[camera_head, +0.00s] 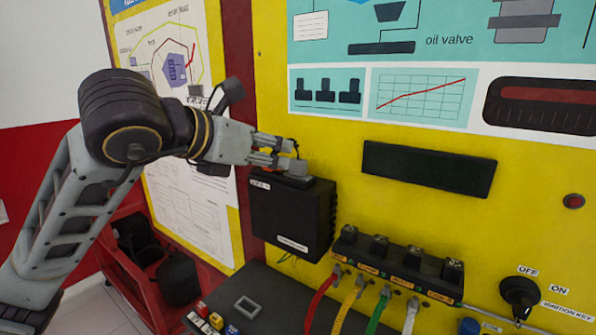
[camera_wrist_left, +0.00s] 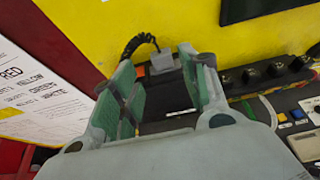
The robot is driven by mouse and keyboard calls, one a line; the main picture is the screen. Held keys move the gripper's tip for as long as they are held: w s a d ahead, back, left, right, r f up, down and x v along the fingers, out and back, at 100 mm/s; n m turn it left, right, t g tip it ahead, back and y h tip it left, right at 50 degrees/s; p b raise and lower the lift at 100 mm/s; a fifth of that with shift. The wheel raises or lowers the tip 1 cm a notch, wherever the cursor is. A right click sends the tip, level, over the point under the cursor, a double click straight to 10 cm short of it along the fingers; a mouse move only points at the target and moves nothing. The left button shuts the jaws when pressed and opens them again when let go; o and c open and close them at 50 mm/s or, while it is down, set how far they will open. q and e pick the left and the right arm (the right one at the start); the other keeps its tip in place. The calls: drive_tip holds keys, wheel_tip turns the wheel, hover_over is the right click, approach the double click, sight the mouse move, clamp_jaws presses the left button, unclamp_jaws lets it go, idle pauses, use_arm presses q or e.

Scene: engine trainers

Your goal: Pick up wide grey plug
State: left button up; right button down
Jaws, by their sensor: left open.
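The wide grey plug (camera_head: 298,168) sits on top of the black box (camera_head: 290,222), by the tips of my left gripper (camera_head: 284,154). In the left wrist view, the plug (camera_wrist_left: 162,63) shows between the far ends of the two open green-padded fingers, with a black coiled cord behind it. My left gripper (camera_wrist_left: 155,68) is open, and I cannot tell whether a finger touches the plug. My right gripper is not in view.
A row of black connectors (camera_head: 395,265) with red, yellow, green and white cables is right of the box. A dark rectangular panel (camera_head: 428,168) is on the yellow wall. An ignition key switch (camera_head: 520,293) is at the lower right. The dark bench holds small blocks.

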sight(300, 159)
use_arm(q)
drive_tip(key=shift+p+x, duration=0.35)
drive_tip(key=shift+x, duration=2.75)
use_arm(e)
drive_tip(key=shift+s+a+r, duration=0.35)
